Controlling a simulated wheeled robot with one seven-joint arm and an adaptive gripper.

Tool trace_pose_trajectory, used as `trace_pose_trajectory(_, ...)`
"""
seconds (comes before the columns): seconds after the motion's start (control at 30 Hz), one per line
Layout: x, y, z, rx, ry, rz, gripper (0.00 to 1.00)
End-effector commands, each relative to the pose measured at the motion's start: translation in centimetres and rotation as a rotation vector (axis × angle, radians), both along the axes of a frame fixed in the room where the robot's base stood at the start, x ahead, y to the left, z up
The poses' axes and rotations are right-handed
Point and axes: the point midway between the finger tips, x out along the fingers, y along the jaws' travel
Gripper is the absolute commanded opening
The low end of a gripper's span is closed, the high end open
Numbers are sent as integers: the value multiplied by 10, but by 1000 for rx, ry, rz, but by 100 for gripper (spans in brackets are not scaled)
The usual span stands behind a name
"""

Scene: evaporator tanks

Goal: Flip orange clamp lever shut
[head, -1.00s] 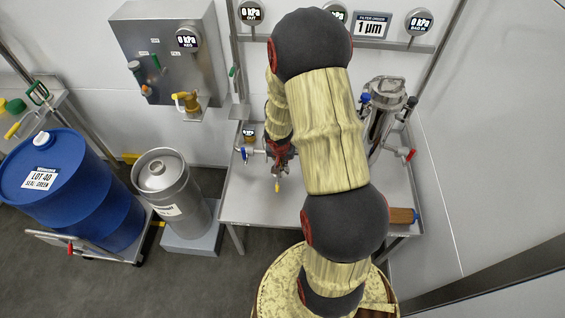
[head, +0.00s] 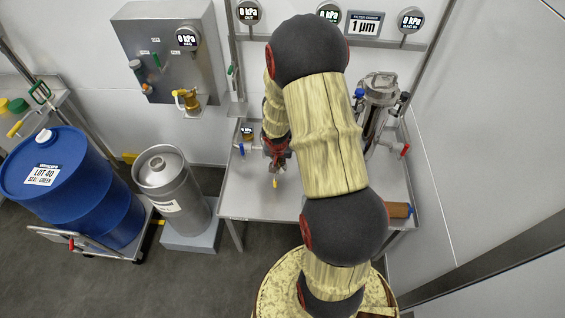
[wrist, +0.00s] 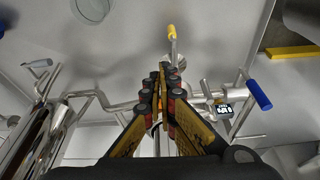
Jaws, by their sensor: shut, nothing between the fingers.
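A yellow-orange lever (wrist: 172,32) points up in the wrist view, beyond my fingertips. It also shows as a small yellow tip (head: 275,183) just below my gripper in the head view. I cannot tell for sure that it is the orange clamp lever. My gripper (wrist: 166,70) is shut and empty, its fingertips together just short of the lever's base, with a gap to the coloured grip. In the head view my gripper (head: 277,150) is low over the steel table (head: 245,205). My fingers and arm hide part of the pipework.
A blue-handled valve (wrist: 258,95) and a small gauge (wrist: 223,108) are right of my fingers in the wrist view. A steel filter housing (head: 378,105) with a red handle stands at the table's right. A brown block (head: 398,210) lies near the right edge.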

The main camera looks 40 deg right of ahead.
Motion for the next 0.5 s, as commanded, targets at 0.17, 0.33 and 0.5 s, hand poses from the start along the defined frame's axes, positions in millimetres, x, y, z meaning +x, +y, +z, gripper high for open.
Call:
trace_pose_trajectory(0.17,-5,6,26,0,2,1,0)
trace_pose_trajectory(0.33,-11,12,52,0,1,0,0)
trace_pose_trajectory(0.5,-17,18,77,1,4,0,0)
